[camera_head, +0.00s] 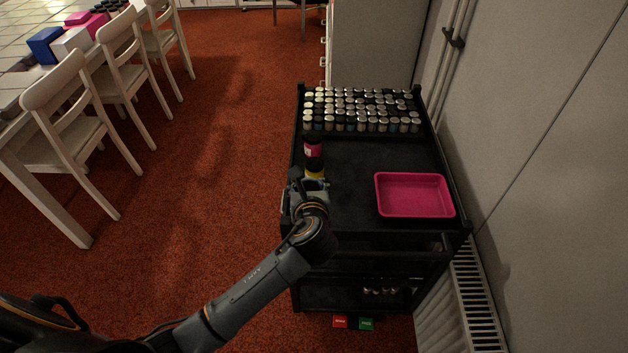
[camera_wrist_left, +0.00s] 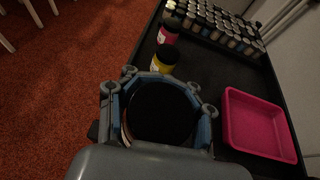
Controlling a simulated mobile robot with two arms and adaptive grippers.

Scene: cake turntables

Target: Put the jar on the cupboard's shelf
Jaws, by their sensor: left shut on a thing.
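My left gripper (camera_head: 306,190) is at the left edge of the black trolley (camera_head: 355,160). It is shut around a jar with a wide black lid (camera_wrist_left: 160,112), seen from above between the fingers in the left wrist view. In the head view the gripper mostly hides this jar. Whether the jar touches the trolley top cannot be told. A yellow jar with a black lid (camera_wrist_left: 164,60) stands just beyond the gripper, and a pink-red jar (camera_head: 313,149) stands behind it. Which furniture is the cupboard is unclear. My right gripper is not in view.
A pink tray (camera_head: 414,212) lies on the trolley's right side. Rows of small jars (camera_head: 360,122) fill its far end. The trolley's middle is bare. A grey cabinet (camera_head: 375,45) stands beyond it, a radiator (camera_head: 474,290) at the right, chairs (camera_head: 75,125) at the left.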

